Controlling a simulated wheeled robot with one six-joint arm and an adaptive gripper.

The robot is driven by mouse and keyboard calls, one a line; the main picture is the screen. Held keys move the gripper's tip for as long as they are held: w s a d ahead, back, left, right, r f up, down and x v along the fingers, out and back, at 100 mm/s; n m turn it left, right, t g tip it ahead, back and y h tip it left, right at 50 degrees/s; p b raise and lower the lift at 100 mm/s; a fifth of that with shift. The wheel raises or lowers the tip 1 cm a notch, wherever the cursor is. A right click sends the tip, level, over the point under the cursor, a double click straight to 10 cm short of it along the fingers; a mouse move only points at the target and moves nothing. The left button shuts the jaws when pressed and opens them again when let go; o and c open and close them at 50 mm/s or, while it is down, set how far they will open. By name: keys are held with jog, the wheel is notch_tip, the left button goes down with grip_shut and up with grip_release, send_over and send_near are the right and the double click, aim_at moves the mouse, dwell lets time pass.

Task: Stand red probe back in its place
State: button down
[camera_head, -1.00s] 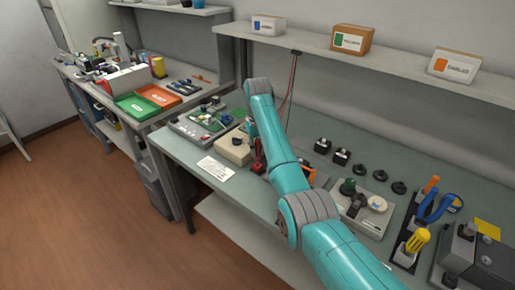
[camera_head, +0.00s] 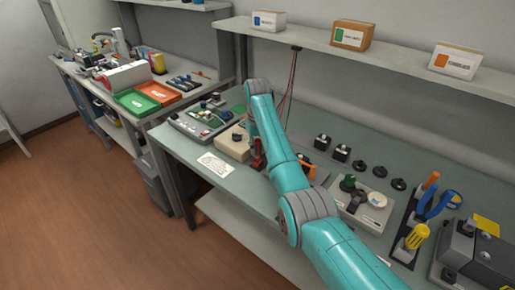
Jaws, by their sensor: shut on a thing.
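My gripper (camera_head: 258,161) is at the end of the teal arm, low over the bench beside the cream box (camera_head: 230,146). It is small and partly hidden by the arm. It is shut on the red probe (camera_head: 257,150), of which only a small dark red piece shows between the box and the arm. I cannot tell whether the probe touches anything below it. Thin red leads (camera_head: 287,85) hang from under the shelf and pass behind my arm. The probe's place cannot be made out clearly.
A grey board tray (camera_head: 196,128) lies left of the cream box, and a white card (camera_head: 215,164) in front. Right of my arm are black knobs (camera_head: 341,153), a grey unit (camera_head: 374,213) and a tool rack (camera_head: 409,252). A shelf (camera_head: 392,57) with boxes runs above.

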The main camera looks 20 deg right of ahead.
jog(key=shift+f, duration=0.75)
dwell(0.8)
jog(key=c, duration=0.9)
grip_release()
jog(key=shift+c, duration=0.2)
jog(key=shift+r, duration=3.75)
